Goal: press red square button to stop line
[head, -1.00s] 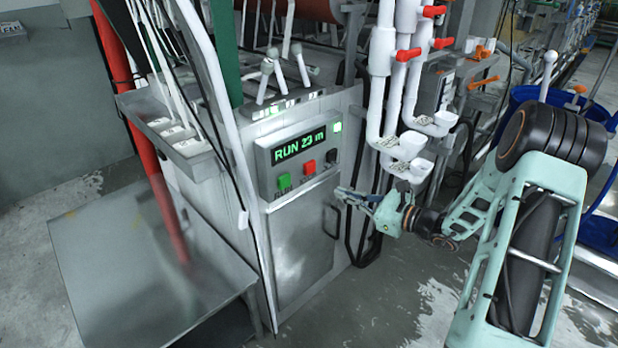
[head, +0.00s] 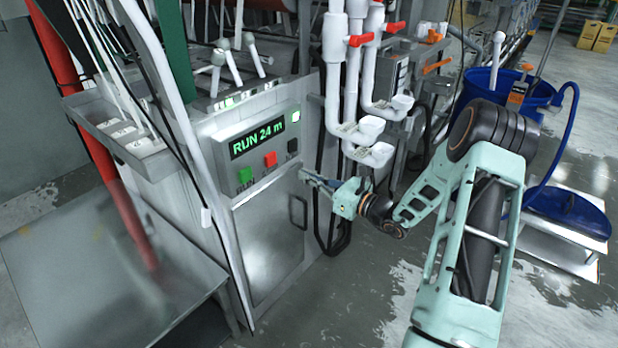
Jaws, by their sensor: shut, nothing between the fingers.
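The red square button (head: 270,160) sits on the front of a grey control panel (head: 225,151), between a green button (head: 245,175) on its left and a black button (head: 292,146) on its right. A green display (head: 257,139) above the buttons reads "RUN 24 m". My gripper (head: 306,176) is shut and empty. In the picture its tips lie just right of and below the red button, near the cabinet's upper right corner. I cannot tell how far the tips stand from the panel face.
Below the panel is a cabinet door (head: 268,235) with a handle. White pipes with red valve handles (head: 361,40) stand to the right, close above my gripper. A blue barrel (head: 508,95) stands farther right. A metal table (head: 90,265) is at lower left.

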